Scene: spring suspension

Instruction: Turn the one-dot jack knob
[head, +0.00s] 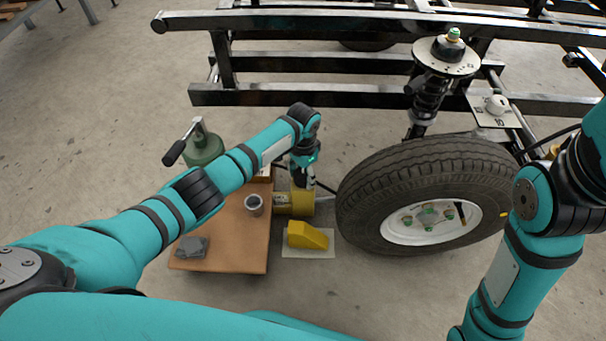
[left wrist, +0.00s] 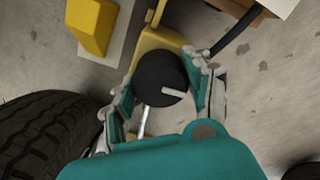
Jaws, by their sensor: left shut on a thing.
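The yellow jack (head: 298,204) stands on the floor between the brown board and the wheel. Its yellow body also shows in the left wrist view (left wrist: 155,42). A round black knob (left wrist: 155,72) with a pale bar on its face sits at the jack's end. My left gripper (left wrist: 167,88) is shut on this knob, with one finger on each side. In the head view the left gripper (head: 303,180) reaches down at the jack and hides the knob. I cannot make out a dot mark on the knob. My right gripper is out of view.
A tyre (head: 430,165) stands close right of the jack, under a black frame (head: 330,97) and spring strut (head: 428,100). A yellow wedge (head: 307,236) lies in front on a pale plate.

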